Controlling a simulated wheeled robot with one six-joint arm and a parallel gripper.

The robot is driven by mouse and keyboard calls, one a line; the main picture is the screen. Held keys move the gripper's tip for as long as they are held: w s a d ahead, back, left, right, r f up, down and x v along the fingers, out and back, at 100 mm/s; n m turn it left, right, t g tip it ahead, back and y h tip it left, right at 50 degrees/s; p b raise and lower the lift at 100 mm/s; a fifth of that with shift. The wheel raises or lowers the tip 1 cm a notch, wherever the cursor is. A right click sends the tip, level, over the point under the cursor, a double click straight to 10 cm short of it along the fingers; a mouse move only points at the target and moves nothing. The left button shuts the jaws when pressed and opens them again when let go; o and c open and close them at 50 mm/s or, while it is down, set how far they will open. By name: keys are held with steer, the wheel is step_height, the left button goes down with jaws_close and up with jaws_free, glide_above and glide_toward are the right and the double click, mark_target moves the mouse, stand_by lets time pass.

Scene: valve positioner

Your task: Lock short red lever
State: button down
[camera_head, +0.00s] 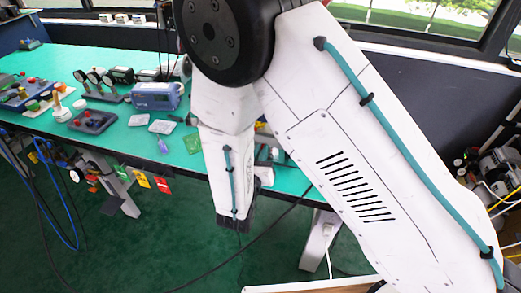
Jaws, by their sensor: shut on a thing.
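I cannot make out a short red lever in the head view; my white arm covers much of the centre and right. My gripper does not show clearly; the arm's lower end (238,212) reaches the front table edge, and what lies behind it is hidden. Small valve fittings (92,180) with bits of red and yellow hang at the table's front edge, left of my arm. A yellow tag (141,179) and a red tag (163,185) hang beside them.
The green-topped table (115,155) carries a blue instrument box (156,96), a dark tray with knobs (93,121) and several gauges (95,80). Blue hoses (62,205) and a black cable hang in front. Green floor (130,250) is open at lower left.

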steer(key=m, duration=0.2)
steer(key=f+m, duration=0.1)
steer(key=m, duration=0.1)
steer(key=shift+a+f, duration=0.1)
steer(key=shift+f, duration=0.05)
steer(key=shift+a+f+m, duration=0.1)
steer(key=shift+f+m, duration=0.05)
steer(key=shift+m, duration=0.6)
steer(key=shift+f+m, duration=0.15)
steer(key=shift+m, duration=0.6)
steer(key=c, duration=1.5)
jaws_free()
steer(key=shift+f, duration=0.1)
steer(key=shift+s, duration=0.1)
